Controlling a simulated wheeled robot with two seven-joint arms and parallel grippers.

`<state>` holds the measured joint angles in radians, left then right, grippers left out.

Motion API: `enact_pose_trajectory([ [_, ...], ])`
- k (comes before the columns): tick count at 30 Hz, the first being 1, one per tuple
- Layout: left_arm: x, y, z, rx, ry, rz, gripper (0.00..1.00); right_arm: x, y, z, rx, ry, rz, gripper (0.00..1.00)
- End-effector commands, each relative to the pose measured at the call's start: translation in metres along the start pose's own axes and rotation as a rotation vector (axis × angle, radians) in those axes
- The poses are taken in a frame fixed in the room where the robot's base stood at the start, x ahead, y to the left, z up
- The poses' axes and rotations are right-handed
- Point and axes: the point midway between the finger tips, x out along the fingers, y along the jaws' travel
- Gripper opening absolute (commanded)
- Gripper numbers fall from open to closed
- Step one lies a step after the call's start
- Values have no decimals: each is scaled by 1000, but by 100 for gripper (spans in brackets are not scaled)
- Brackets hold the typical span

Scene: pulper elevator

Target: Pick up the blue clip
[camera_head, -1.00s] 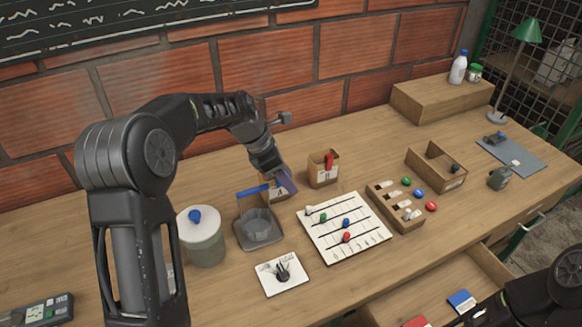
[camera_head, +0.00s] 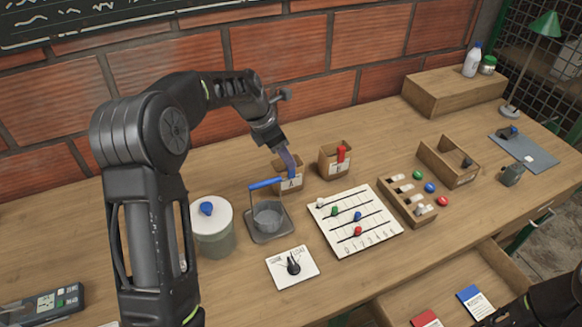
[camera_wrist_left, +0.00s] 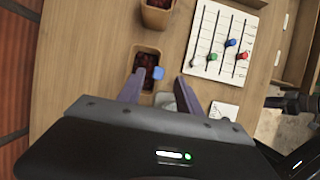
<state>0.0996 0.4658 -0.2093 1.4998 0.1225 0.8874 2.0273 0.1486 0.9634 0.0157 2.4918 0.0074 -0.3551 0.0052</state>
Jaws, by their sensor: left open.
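The blue clip (camera_head: 292,172) is on the front of the small brown box marked A (camera_head: 288,184), below my left gripper's tips. In the left wrist view the blue clip (camera_wrist_left: 158,73) shows at the rim of the box (camera_wrist_left: 140,53), which has dark contents. My left gripper (camera_head: 287,158) is open and reaches down over this box; in the left wrist view its purple fingers (camera_wrist_left: 160,88) stand apart, with the clip between their lines and nothing held. Contact cannot be told. Part of my right arm shows at the lower right; its jaws are unclear.
A second box (camera_head: 334,165) with a red clip (camera_head: 341,154) stands to the right. A blue handle (camera_head: 266,183) rises over a grey bowl (camera_head: 268,216) close to box A. A lidded jar (camera_head: 212,235) and a white bead board (camera_head: 350,245) stand nearby.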

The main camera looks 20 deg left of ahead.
Motion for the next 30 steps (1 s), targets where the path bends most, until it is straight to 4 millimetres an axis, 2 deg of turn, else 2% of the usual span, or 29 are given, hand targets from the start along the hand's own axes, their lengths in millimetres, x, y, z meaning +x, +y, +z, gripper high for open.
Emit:
enact_pose_trajectory([
  [10,5,0,0,0,0,-1,42,-3,-1,0,1,-1,1,36],
  [18,42,2,-1,1,1,-2,42,-14,-4,2,3,-5,5,36],
  [21,50,2,-1,1,0,-1,42,-15,-4,2,4,-5,5,36],
  [30,52,2,-1,1,-1,1,42,-14,-4,2,4,-5,5,36],
])
